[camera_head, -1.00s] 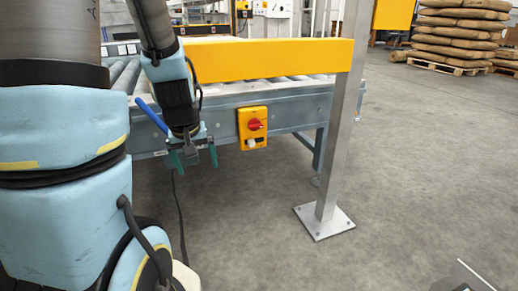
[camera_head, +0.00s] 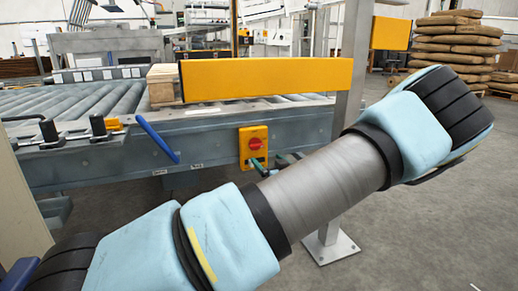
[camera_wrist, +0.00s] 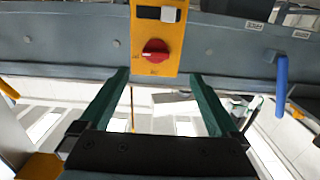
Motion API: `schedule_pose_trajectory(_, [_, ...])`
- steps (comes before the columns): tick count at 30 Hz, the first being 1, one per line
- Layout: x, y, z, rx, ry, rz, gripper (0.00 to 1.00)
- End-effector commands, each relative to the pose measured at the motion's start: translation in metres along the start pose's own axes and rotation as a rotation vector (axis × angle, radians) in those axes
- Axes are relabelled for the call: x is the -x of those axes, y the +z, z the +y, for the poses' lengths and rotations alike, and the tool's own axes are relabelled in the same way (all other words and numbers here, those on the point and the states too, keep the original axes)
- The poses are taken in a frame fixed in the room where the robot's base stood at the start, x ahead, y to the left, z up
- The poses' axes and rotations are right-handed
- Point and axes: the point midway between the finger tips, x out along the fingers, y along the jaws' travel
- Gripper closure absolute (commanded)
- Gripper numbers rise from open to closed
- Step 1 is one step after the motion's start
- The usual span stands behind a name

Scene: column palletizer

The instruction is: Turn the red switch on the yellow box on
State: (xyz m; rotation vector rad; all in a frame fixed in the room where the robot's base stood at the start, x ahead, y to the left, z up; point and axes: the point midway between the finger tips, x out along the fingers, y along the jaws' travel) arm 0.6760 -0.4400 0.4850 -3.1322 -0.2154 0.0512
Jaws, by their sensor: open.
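The yellow box (camera_head: 247,158) is mounted on the grey side rail of the conveyor, under the yellow beam. Its round red switch (camera_head: 255,144) faces outward. In the wrist view the yellow box (camera_wrist: 173,28) is upside down, with the red switch (camera_wrist: 155,52) near its edge and a black and white part beyond it. The switch's grip bar seems to lie about level. My gripper (camera_wrist: 158,77) is open, its green fingers apart and empty, with the switch centred just beyond their tips. In the head view my gripper (camera_head: 271,163) is partly hidden by my arm, just below and right of the switch.
A yellow beam (camera_head: 265,79) runs above the box to a metal post (camera_head: 346,85) on the right. A blue lever (camera_head: 158,138) sticks out from the rail at left. Rollers (camera_head: 75,103) lie behind the rail. Stacked sacks (camera_head: 455,48) stand far off at right.

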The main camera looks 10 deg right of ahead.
Motion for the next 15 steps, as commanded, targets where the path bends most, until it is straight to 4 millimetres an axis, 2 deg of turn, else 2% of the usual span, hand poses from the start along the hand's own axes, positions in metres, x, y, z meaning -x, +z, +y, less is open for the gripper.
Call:
schedule_pose_trajectory(5, [-0.003, -0.005, 0.007, 0.005, 0.009, 0.039, 0.03])
schedule_pose_trajectory(15, [-0.062, -0.004, 0.006, 0.005, 0.007, 0.036, 0.03])
